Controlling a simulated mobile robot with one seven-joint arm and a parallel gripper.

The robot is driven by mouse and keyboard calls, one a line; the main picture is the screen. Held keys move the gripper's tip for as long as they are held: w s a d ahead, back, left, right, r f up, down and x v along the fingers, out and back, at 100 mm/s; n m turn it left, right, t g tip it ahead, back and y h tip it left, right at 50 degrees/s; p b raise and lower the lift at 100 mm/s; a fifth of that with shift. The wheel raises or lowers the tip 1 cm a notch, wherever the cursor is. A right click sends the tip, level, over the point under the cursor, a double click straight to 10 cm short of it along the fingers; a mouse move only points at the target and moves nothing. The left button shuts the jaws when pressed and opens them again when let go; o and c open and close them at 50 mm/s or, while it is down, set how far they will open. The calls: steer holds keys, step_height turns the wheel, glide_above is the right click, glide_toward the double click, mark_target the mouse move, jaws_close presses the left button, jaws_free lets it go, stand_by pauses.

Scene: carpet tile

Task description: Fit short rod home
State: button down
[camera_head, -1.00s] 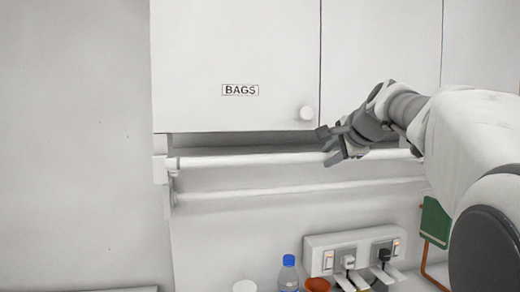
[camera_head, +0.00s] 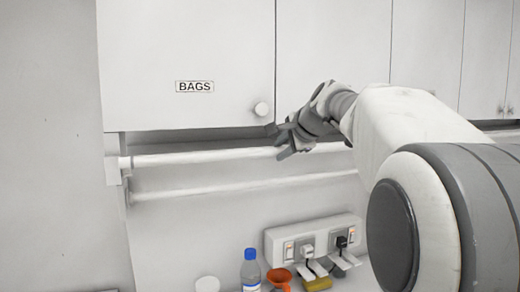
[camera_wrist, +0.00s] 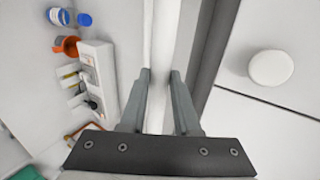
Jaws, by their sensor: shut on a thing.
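Two white rods run roughly level under the cabinet, one above the other. The upper rod (camera_head: 200,158) has its left end at a white bracket (camera_head: 113,168); whether it is seated there is too small to tell. The lower rod (camera_head: 230,187) runs below it. My gripper (camera_head: 282,142) is at the upper rod, just below and right of the cabinet knob. In the wrist view the two grey fingers of my gripper (camera_wrist: 160,80) lie either side of a white rod (camera_wrist: 161,35), shut on it. The rods' right ends are hidden behind my arm.
The white cabinet (camera_head: 180,45) marked BAGS, with a round knob (camera_head: 261,109), hangs close above my gripper.

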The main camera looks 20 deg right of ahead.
steer(key=shift+s+r, duration=0.1)
steer(key=shift+w, duration=0.2)
stand_by(0.4)
steer(key=shift+w+p, duration=0.75)
steer(key=shift+w, duration=0.25)
steer(key=shift+w, duration=0.25)
steer(key=shift+w+a+p, duration=0.1)
steer(key=shift+w+p, duration=0.95)
steer(key=shift+w, duration=0.25)
stand_by(0.3)
steer(key=shift+f, duration=0.25)
stand_by(0.4)
steer(key=shift+f+b, duration=0.65)
steer(key=shift+b, duration=0.1)
